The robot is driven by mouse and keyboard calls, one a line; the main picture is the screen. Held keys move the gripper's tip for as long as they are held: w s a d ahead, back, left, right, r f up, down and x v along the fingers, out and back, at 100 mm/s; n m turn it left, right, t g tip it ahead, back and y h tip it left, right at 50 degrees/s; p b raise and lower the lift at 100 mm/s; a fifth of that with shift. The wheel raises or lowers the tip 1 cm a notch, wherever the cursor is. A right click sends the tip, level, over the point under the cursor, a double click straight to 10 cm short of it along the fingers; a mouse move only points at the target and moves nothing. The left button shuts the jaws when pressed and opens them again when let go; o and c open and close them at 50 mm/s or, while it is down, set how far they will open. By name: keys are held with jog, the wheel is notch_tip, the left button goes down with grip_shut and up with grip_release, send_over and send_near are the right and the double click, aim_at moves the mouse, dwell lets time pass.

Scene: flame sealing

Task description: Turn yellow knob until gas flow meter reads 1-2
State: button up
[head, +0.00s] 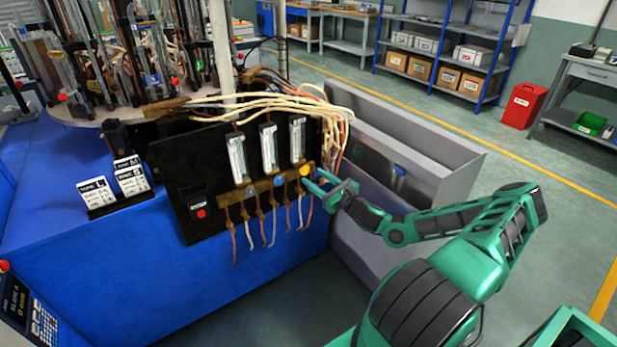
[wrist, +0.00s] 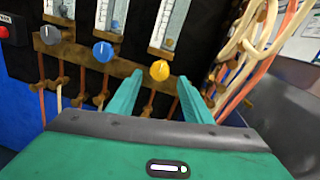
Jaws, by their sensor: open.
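The yellow knob (head: 305,171) is the rightmost knob on the brass manifold of a black panel. In the wrist view the yellow knob (wrist: 160,70) shows ahead, between and beyond my gripper's fingertips. My gripper (head: 318,187) is open, green, and just in front of the knob; its fingers (wrist: 158,88) sit to either side with nothing between them. The gas flow meter (head: 297,140) is the clear tube above the yellow knob; its lower part also shows in the wrist view (wrist: 168,28). Its reading is too small to tell.
A blue knob (wrist: 103,51) and a grey knob (wrist: 50,35) sit to the left, with their own meters. Pale hoses (wrist: 255,45) hang close at the right. A grey metal trough (head: 415,140) stands right of the panel. Orange tubes (head: 233,240) hang below the manifold.

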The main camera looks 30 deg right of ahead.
aim_at(306, 172)
jog(key=shift+w+a, duration=0.2)
jog(key=shift+w, duration=1.4)
jog(key=c, duration=1.1)
jog(key=shift+o, duration=0.2)
jog(key=shift+n, duration=0.3)
